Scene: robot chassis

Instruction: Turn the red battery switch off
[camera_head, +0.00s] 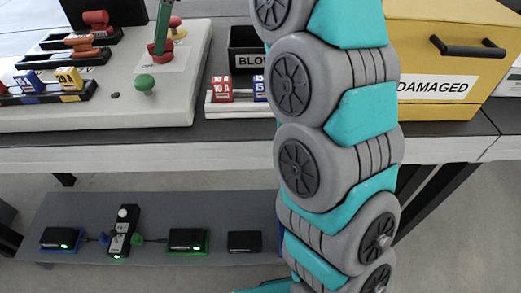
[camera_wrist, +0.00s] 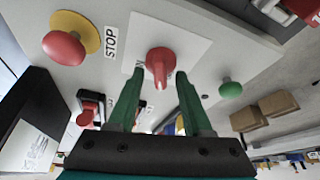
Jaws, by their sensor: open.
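The red battery switch (camera_wrist: 158,60) sits on a white plate on the light panel, its knob showing between my fingers in the wrist view. In the head view the red switch (camera_head: 151,49) is partly covered by a green finger. My gripper (camera_wrist: 159,75) is open, with one green finger on each side of the knob. In the head view my gripper (camera_head: 160,50) comes down from above onto the switch. I cannot tell whether the fingers touch the knob.
A red stop button on a yellow disc (camera_wrist: 64,48) and a green button (camera_wrist: 230,88) flank the switch. Fuses in racks (camera_head: 70,78) stand at left. A black bin (camera_head: 245,45) and yellow "DAMAGED" box (camera_head: 440,50) stand right. A lower shelf (camera_head: 150,255) holds small devices.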

